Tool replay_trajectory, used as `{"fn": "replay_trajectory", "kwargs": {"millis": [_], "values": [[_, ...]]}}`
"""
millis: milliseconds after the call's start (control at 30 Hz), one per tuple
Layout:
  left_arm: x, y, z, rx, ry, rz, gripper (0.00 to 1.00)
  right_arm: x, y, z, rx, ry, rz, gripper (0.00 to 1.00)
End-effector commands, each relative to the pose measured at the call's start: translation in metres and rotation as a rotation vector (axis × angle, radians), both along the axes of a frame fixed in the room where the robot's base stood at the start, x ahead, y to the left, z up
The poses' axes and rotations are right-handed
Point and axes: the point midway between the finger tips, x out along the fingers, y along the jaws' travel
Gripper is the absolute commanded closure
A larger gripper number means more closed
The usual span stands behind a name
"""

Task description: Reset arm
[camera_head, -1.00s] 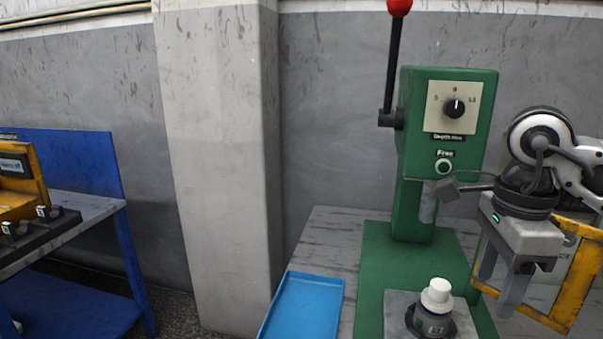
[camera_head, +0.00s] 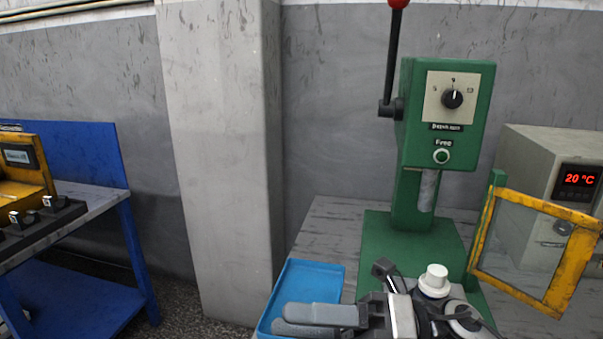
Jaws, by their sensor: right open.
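My right gripper (camera_head: 305,321) is low in the head view, with its two grey fingers pointing left over the front of a blue tray (camera_head: 312,274). The fingers are apart and nothing shows between them. The gripper's body and wrist hide part of the green press's base. My left gripper is not in view.
A green press (camera_head: 447,110) with a dial and a red-knobbed lever (camera_head: 393,60) stands on the table. A white-capped part (camera_head: 435,280) is on its base, partly hidden. A yellow-framed guard (camera_head: 480,240) and a box reading 20 °C (camera_head: 540,150) are at right. A blue workbench (camera_head: 95,200) is at left.

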Motion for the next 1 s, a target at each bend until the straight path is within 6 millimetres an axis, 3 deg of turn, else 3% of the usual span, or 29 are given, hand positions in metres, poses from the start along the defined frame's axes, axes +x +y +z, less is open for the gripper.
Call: {"fn": "replay_trajectory", "kwargs": {"millis": [67,167,233,300,367,500,600,700,800,1000], "values": [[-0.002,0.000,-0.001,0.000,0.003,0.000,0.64,0.018,-0.007,-0.005,0.193,0.299,-0.144,0.45],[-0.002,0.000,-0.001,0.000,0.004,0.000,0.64,0.048,-0.033,-0.034,0.401,0.693,-0.342,0.45],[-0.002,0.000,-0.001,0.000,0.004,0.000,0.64,0.061,-0.057,-0.074,0.527,0.981,-0.488,0.45],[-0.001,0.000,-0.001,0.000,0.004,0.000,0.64,0.061,-0.081,-0.123,0.629,1.255,-0.627,0.45],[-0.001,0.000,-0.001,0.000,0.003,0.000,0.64,0.053,-0.098,-0.165,0.696,1.462,-0.732,0.45],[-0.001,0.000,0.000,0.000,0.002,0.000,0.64,0.011,-0.126,-0.248,0.802,1.858,-0.939,0.45],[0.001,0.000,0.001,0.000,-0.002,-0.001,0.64,-0.022,-0.137,-0.288,0.844,2.059,-1.043,0.45],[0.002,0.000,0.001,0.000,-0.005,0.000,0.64,-0.047,-0.142,-0.312,0.869,2.189,-1.110,0.45],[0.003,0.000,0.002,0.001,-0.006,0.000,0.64,-0.060,-0.144,-0.323,0.879,2.250,-1.142,0.45],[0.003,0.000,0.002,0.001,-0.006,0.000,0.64,-0.064,-0.144,-0.325,0.879,2.267,-1.151,0.45]]}}
